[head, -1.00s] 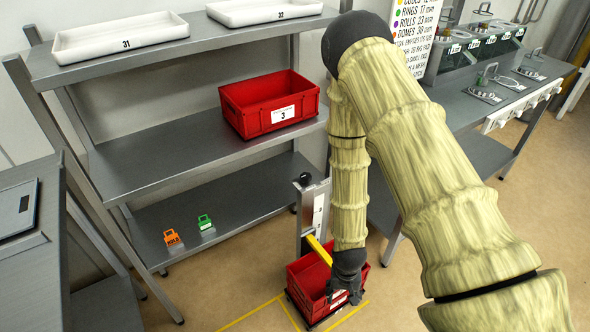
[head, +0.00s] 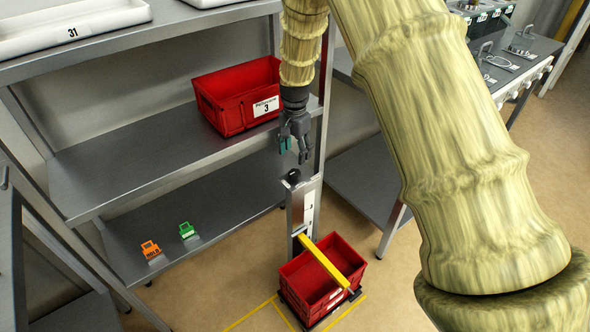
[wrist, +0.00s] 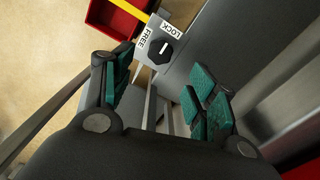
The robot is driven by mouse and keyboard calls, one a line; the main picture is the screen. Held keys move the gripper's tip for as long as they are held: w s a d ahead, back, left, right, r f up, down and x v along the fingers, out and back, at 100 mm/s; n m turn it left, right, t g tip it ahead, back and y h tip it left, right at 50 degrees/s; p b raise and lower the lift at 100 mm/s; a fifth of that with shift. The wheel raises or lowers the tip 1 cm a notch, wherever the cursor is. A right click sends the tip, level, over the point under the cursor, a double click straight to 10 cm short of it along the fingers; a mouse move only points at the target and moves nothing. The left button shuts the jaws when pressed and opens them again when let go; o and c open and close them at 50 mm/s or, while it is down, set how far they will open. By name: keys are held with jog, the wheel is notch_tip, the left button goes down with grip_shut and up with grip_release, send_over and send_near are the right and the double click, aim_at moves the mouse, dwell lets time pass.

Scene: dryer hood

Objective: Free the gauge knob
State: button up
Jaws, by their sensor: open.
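The gauge knob (head: 293,176) is a small black knob on top of a grey upright post (head: 296,212) with a white scale. In the wrist view the dark, faceted knob (wrist: 160,50) sits on a grey plate between the labels FREE and LOCK. A yellow bar (head: 325,263) reaches from the post over a red crate. My gripper (head: 293,156) is open and empty, pointing down just above the knob, apart from it. Its teal-padded fingers (wrist: 155,92) show in the wrist view.
The red crate (head: 292,288) stands on the floor inside yellow tape lines. Another red crate (head: 216,110), marked 3, sits on the middle shelf beside my gripper. Orange (head: 150,250) and green (head: 187,231) pieces are on the low shelf. Shelf edges are close to my arm.

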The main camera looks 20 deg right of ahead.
aim_at(295, 172)
notch_tip(295, 172, down, 9)
jog(key=shift+r, duration=0.1)
dwell(0.3)
jog(key=c, duration=1)
